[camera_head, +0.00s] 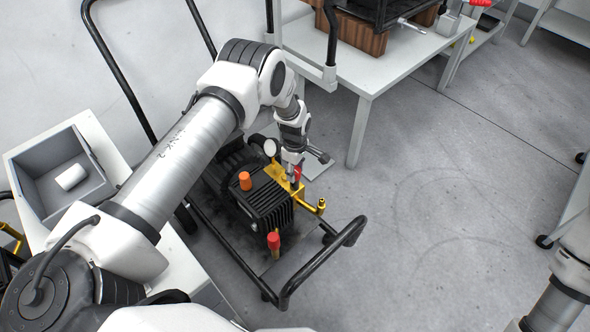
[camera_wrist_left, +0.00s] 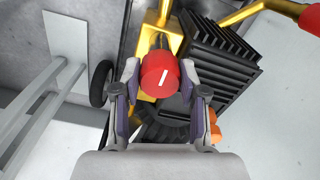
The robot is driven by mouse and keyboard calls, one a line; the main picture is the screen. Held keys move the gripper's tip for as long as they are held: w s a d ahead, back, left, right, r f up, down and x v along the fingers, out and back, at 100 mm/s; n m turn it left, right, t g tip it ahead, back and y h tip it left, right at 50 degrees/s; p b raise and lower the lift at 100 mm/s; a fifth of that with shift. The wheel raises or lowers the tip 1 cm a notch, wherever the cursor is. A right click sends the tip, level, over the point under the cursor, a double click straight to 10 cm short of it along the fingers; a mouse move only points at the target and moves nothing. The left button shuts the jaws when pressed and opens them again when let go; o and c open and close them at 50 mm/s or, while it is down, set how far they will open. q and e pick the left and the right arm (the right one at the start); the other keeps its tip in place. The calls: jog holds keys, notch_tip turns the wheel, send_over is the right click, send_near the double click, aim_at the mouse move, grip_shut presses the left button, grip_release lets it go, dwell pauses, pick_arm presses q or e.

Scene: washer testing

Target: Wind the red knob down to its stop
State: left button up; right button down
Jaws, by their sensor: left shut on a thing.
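The red knob (camera_wrist_left: 161,74) with a white line across its top sits between the two fingers of my left gripper (camera_wrist_left: 160,97) in the left wrist view. The fingers are shut on it, one on each side. In the head view my left gripper (camera_head: 294,170) points down over the brass part (camera_head: 281,179) of the black pump, and only a little of the red knob (camera_head: 297,173) shows there. The brass block (camera_wrist_left: 150,45) shows behind the knob in the wrist view. My right gripper is outside the views.
The black finned pump (camera_head: 270,208) stands on a cart (camera_head: 345,237) with black rails. It carries an orange cap (camera_head: 245,181) and a second red-topped part (camera_head: 274,241). A grey bin (camera_head: 98,180) with a white cylinder (camera_head: 72,177) stands left. A white table (camera_head: 372,66) stands behind.

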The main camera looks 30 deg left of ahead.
pick_arm(q)
jog(key=o, duration=1.1)
jog(key=shift+o, duration=0.2)
notch_tip(320, 180, up, 12)
